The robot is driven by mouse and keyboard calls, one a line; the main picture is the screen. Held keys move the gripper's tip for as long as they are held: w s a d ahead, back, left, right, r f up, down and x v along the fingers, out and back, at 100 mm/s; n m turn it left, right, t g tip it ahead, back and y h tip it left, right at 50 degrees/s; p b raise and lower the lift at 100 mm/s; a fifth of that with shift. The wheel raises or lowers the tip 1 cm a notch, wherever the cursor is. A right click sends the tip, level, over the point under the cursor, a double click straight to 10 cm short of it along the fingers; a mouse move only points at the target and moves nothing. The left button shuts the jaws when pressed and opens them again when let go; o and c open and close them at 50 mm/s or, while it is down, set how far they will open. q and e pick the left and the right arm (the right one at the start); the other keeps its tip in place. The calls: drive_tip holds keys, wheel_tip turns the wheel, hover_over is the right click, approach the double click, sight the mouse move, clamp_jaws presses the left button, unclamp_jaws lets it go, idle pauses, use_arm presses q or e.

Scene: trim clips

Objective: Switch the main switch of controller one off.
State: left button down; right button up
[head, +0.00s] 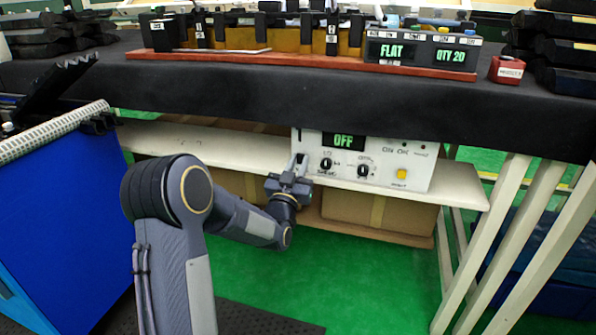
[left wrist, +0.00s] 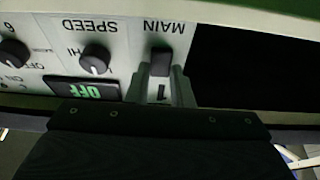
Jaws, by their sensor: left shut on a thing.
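The white controller (head: 390,180) stands on the shelf under the bench, its display (head: 343,141) reading OFF in green. It is the only controller I see. My left gripper (head: 299,165) is at the left end of its front panel. In the left wrist view the panel (left wrist: 120,50) appears upside down, with the label MAIN beside the dark main switch (left wrist: 160,63). My left gripper (left wrist: 162,85) is shut on the switch, a grey finger on each side. A mark like a 1 shows between the fingers. The fingers partly hide the switch. My right gripper is not in view.
A blue cabinet (head: 60,200) stands at left.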

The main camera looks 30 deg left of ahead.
use_arm(q)
drive_tip(key=c, duration=1.3)
unclamp_jaws()
drive_tip(key=p+v, duration=0.1)
drive_tip(key=v, duration=0.6)
drive_tip(key=shift+s+d+f, duration=0.1)
drive_tip(key=shift+s, duration=0.3)
